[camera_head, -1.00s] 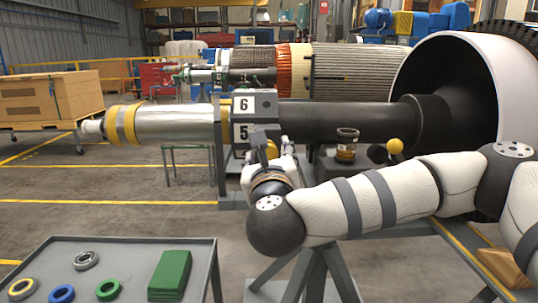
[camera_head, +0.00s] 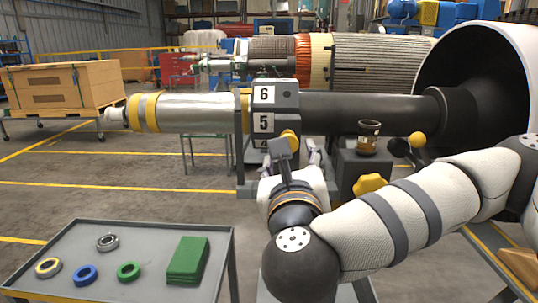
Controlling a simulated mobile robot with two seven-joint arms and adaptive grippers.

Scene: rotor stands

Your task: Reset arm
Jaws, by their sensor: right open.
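My right arm comes in from the right, bends at a dark elbow and points away from me. My right gripper (camera_head: 297,156) is open at the far end of it, in front of the numbered block (camera_head: 276,107) on the rotor shaft. My own wrist partly hides the gripper, and I see nothing held in it. A yellow knob (camera_head: 290,139) shows right beside the fingers; I cannot tell whether they touch it. My left gripper is out of view.
A grey tray table (camera_head: 135,238) at the lower left bears several rings and a green block (camera_head: 188,260). The rotor shaft (camera_head: 350,112) spans the middle. Floor behind the table is open.

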